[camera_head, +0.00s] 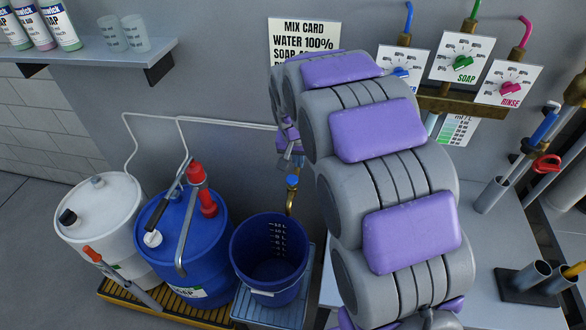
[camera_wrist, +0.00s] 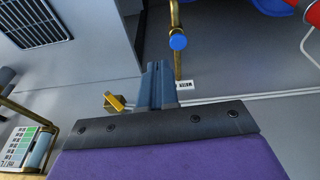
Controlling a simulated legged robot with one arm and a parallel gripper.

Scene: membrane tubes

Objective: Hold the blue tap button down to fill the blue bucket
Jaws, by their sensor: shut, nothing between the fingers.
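The blue bucket (camera_head: 262,291) stands upright below the brass tap (camera_head: 290,203), with white scale marks inside. I see no water stream, and its bottom is dark. The blue tap button (camera_head: 292,181) sits on top of the tap. In the wrist view the button (camera_wrist: 178,41) is just beyond and slightly right of my fingertips. My gripper (camera_head: 291,160) is shut and empty, partly hidden behind my arm, just above the button. Its fingers (camera_wrist: 156,76) point toward the tap in the wrist view, and they look apart from the button.
A blue soap drum (camera_head: 185,250) with a red pump and a white drum (camera_head: 100,215) stand left of the bucket on a yellow pallet. Dial cards for several taps (camera_head: 463,58) hang on the wall at upper right. A grey bench with tube holders (camera_head: 493,195) is at right.

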